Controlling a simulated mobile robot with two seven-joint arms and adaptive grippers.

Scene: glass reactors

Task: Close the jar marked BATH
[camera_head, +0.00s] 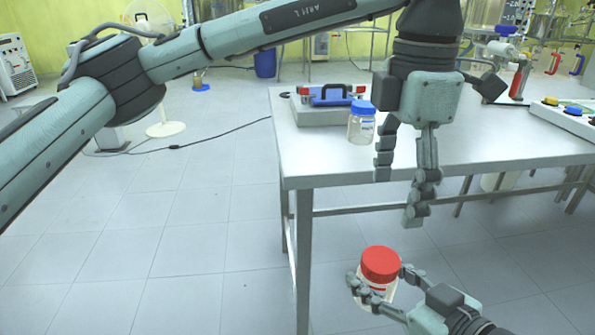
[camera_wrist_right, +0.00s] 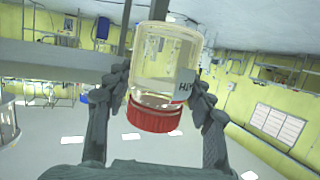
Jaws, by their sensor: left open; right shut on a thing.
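My right gripper (camera_head: 382,284) is shut on a clear jar (camera_wrist_right: 166,62) with a red lid (camera_head: 380,263), holding it upright in the air in front of the table. In the right wrist view its red lid (camera_wrist_right: 154,117) sits on the mouth, and pale liquid shows inside. Its white label (camera_wrist_right: 184,86) is only partly visible, and I cannot read BATH on it. A second clear jar (camera_head: 361,130) with a blue lid (camera_head: 364,107) stands on the table; its label is too small to read. My left gripper (camera_head: 398,198) is open and empty, pointing down above the red-lidded jar.
The grey table (camera_head: 460,150) has its front edge just behind my left fingers. A device with a blue handle (camera_head: 332,95) stands at its back left, and a box with coloured knobs (camera_head: 567,114) at its right. The floor left of the table is mostly clear.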

